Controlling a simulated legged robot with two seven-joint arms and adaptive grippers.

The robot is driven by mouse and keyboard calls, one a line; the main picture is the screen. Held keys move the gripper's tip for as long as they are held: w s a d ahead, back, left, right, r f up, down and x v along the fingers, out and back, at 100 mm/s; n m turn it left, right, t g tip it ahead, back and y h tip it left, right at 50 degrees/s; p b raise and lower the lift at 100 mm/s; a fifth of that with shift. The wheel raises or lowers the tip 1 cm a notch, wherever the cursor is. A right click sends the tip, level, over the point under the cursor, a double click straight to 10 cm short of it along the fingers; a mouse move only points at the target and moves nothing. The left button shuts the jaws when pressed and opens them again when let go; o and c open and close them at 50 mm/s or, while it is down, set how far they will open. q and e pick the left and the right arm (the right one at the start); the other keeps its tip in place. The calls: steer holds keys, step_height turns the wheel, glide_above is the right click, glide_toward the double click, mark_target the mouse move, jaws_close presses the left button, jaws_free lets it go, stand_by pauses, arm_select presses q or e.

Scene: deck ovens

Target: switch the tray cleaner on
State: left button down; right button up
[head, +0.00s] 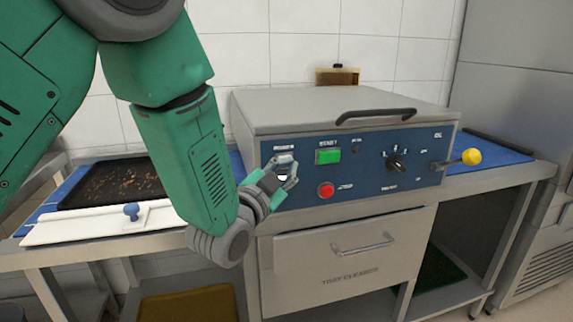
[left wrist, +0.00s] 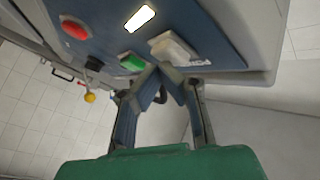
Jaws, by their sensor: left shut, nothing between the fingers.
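The tray cleaner (head: 345,240) is a grey, lidded machine with a blue control panel (head: 370,180). The panel carries a green START button (head: 328,157), a red button (head: 326,190), a black knob (head: 397,162) and a lever with a yellow ball (head: 471,157). My left gripper (head: 290,172) is at the panel's left end, left of the green button, partly hiding a pale switch (head: 284,157). In the left wrist view, the shut, empty fingertips (left wrist: 165,68) are close to this pale switch block (left wrist: 172,48) and the green button (left wrist: 132,63); contact is unclear. A bright white rectangle (left wrist: 140,18) is beside them.
A dark tray with crumbs (head: 110,182) and a white board with a blue knob (head: 132,210) lie on the left table. A drawer with a handle (head: 362,248) is below the panel. A black lid handle (head: 376,115) juts forward above it. A tall steel unit stands at right.

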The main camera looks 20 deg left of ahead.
arm_select(q)
steer(key=shift+s+d, duration=0.1)
steer(key=s+d, duration=0.2)
steer(key=s, duration=0.1)
steer(key=s+d, duration=0.1)
steer(key=shift+s+d, duration=0.1)
steer(key=shift+s, duration=0.3)
steer(key=shift+f, duration=0.1)
steer(key=s+a+f+n+g+y, duration=0.1)
steer(key=s+a+f+n+g, duration=0.15)
steer(key=f, duration=0.65)
steer(key=s+a+f+n+g+y, duration=0.15)
steer(key=s+f+g, duration=0.25)
steer(key=f, duration=0.4)
steer(key=s+a+f+n+g, duration=0.1)
steer(key=s+a+f+g, duration=0.2)
steer(key=f, duration=0.6)
steer(key=s+a+f+n+g, duration=0.1)
steer(key=s+a+f+g, duration=0.1)
steer(key=s, duration=0.6)
steer(key=s+a+f+n+g+y, duration=0.1)
steer(key=s+a+f+g, duration=0.1)
steer(key=s+f+g, duration=0.2)
steer(key=s+a+f+n+g, duration=0.2)
steer(key=s+f, duration=0.6)
steer(key=s, duration=0.4)
steer(key=shift+s+g, duration=0.25)
steer(key=shift+g, duration=0.3)
